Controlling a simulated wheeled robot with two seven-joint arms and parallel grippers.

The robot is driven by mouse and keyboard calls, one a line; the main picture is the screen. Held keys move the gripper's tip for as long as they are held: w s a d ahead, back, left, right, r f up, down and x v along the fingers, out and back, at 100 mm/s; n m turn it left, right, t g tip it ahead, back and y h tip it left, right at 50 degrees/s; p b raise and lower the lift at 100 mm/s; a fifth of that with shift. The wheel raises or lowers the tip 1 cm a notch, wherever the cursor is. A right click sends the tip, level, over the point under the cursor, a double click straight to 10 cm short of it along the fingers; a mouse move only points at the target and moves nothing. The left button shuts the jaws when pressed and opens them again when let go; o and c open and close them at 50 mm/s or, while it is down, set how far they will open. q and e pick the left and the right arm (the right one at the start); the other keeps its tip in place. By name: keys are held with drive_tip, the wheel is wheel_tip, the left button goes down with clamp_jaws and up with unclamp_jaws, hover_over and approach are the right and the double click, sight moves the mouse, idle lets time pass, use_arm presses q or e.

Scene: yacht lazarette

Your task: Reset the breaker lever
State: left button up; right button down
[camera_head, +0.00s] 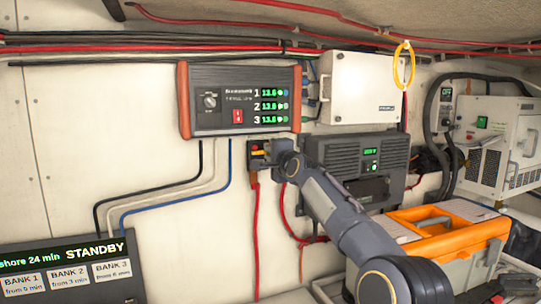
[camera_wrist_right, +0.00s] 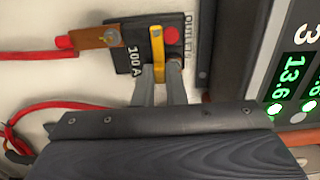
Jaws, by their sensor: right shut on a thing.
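The breaker (camera_head: 255,147) is a small black block on the white wall, below the grey battery panel. It also shows in the right wrist view (camera_wrist_right: 125,60), marked "100 A", with a red button and an upright yellow lever (camera_wrist_right: 157,45). My right gripper (camera_wrist_right: 160,76) is shut on the lower end of this lever, one grey finger on each side. In the head view my right gripper (camera_head: 270,154) reaches the breaker from the right, and its hand hides part of it. My left gripper is not in view.
The battery panel (camera_head: 240,97) with green readouts hangs just above the breaker. A grey charger box (camera_head: 350,160) is behind my right arm. An orange toolbox (camera_head: 450,230) stands at lower right. Red cables (camera_head: 256,220) run down from the breaker. A "STANDBY" display (camera_head: 70,270) is lower left.

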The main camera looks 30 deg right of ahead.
idle(0.4)
drive_tip(key=c, duration=1.5)
unclamp_jaws()
drive_tip(key=shift+s, duration=0.1)
drive_tip(key=s+b, duration=0.1)
drive_tip(key=s, duration=0.2)
drive_tip(key=s+b, duration=0.2)
drive_tip(key=s, duration=0.2)
drive_tip(key=shift+s+a, duration=0.2)
drive_tip(key=shift+s, duration=0.1)
